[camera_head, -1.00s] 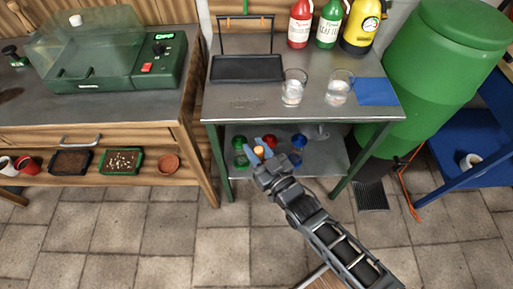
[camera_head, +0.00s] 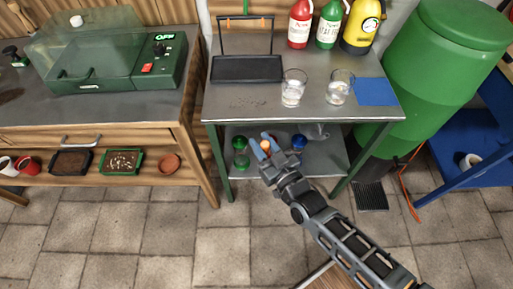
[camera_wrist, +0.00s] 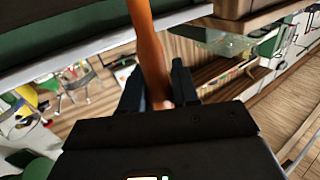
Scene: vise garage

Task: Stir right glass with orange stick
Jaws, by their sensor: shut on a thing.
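The right glass (camera_head: 339,90) stands upright on the grey metal table (camera_head: 310,108), with clear liquid in it. The left glass (camera_head: 293,90) stands beside it, also with clear liquid. My gripper (camera_head: 268,145) is in front of the table, over the lower shelf and apart from both glasses. It is shut on the orange stick, which shows as a small orange spot between the blue fingers. In the wrist view the orange stick (camera_wrist: 149,50) runs up from between the dark fingers, tilted slightly. The glasses cannot be made out in the wrist view.
A black tray (camera_head: 246,69) with an upright frame stands left of the glasses, and a blue mat (camera_head: 376,91) lies right. Several bottles (camera_head: 327,25) stand behind. The lower shelf (camera_head: 325,158) holds coloured items. A green barrel (camera_head: 440,70) stands right of the table.

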